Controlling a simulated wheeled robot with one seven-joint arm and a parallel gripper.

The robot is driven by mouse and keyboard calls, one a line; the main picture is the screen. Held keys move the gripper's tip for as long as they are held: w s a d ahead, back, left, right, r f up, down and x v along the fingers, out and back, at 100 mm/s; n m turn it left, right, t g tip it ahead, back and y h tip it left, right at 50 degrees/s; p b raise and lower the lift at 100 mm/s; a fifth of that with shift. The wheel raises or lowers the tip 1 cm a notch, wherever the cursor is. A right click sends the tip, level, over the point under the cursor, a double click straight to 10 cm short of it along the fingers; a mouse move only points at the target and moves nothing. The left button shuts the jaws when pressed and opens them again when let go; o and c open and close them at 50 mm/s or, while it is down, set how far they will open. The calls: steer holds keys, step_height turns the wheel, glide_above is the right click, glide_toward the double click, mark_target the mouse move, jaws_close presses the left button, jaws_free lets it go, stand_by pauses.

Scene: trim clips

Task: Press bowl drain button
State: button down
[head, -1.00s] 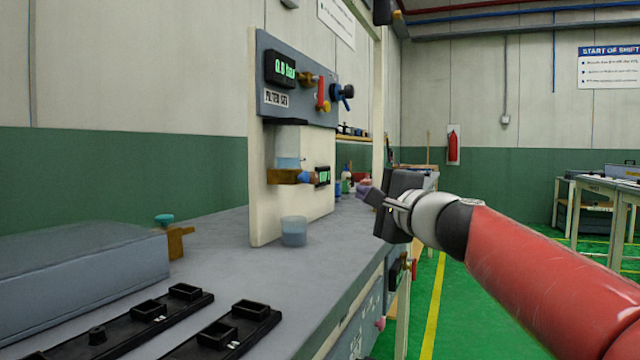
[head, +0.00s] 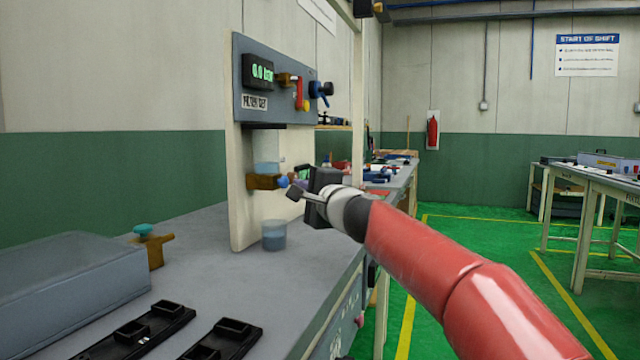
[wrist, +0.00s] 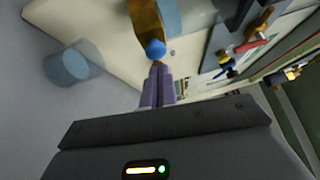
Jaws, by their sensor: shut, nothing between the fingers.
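The bowl drain button is a round blue knob (head: 284,181) on the end of a brass block (head: 262,182) under the clear filter bowl (head: 266,168). The wrist view shows the blue button (wrist: 155,49) right in front of my fingertips. My gripper (head: 294,191) is shut and empty, with its two purple-grey fingers (wrist: 158,74) together and aimed at the button. The tips are very close to it; I cannot tell if they touch. A clear cup with bluish liquid (head: 274,235) stands on the bench below the block.
A grey box (head: 75,296), a brass fitting with a teal knob (head: 150,245) and black trays (head: 222,340) sit on the bench (head: 205,235) at left.

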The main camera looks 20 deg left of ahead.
steer(key=shift+a, duration=0.45)
steer(key=shift+a, duration=0.1)
